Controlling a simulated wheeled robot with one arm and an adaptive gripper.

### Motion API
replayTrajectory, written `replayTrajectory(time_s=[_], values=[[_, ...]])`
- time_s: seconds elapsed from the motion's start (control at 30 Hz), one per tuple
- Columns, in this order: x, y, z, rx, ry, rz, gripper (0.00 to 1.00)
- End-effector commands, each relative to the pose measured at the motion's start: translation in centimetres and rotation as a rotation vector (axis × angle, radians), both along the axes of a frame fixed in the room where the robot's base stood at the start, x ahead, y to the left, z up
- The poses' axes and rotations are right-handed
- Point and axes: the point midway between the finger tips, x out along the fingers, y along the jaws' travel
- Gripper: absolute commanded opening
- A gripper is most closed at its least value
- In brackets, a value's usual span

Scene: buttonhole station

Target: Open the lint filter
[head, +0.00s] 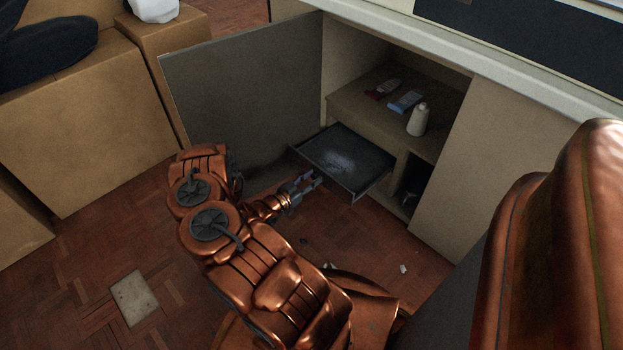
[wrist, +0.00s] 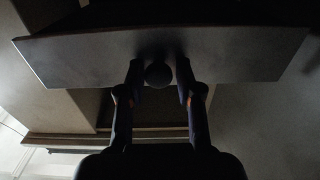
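The lint filter (head: 345,160) is a dark, flat tray standing out of the cabinet's lower opening, with a patch of grey lint on it. Its front panel (wrist: 230,55) and round dark knob (wrist: 158,75) show in the wrist view. My gripper (head: 312,181) is at the front of the tray, low above the floor. In the wrist view my gripper (wrist: 160,82) has one finger on each side of the knob, with narrow gaps showing. The fingers look apart rather than pressed on it. How far the tray goes back inside is hidden.
The grey cabinet door (head: 245,90) stands open to the left of the tray. A white bottle (head: 418,119), a blue box (head: 405,102) and a red item (head: 383,89) lie or stand on the shelf above. Cardboard boxes (head: 85,125) fill the left; the floor (head: 75,290) before them is mostly clear.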

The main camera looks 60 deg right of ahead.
Motion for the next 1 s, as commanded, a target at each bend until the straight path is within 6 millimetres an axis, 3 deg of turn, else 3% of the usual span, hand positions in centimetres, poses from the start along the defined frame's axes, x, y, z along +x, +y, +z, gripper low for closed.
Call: replayTrajectory(time_s=[0.13,0.53,1.0], values=[[-0.1,0.0,0.0,0.001,0.001,-0.001,0.52],[0.2,0.5,-0.1,0.003,0.001,0.0,0.52],[2.3,6.1,-0.1,0.002,0.002,0.002,0.52]])
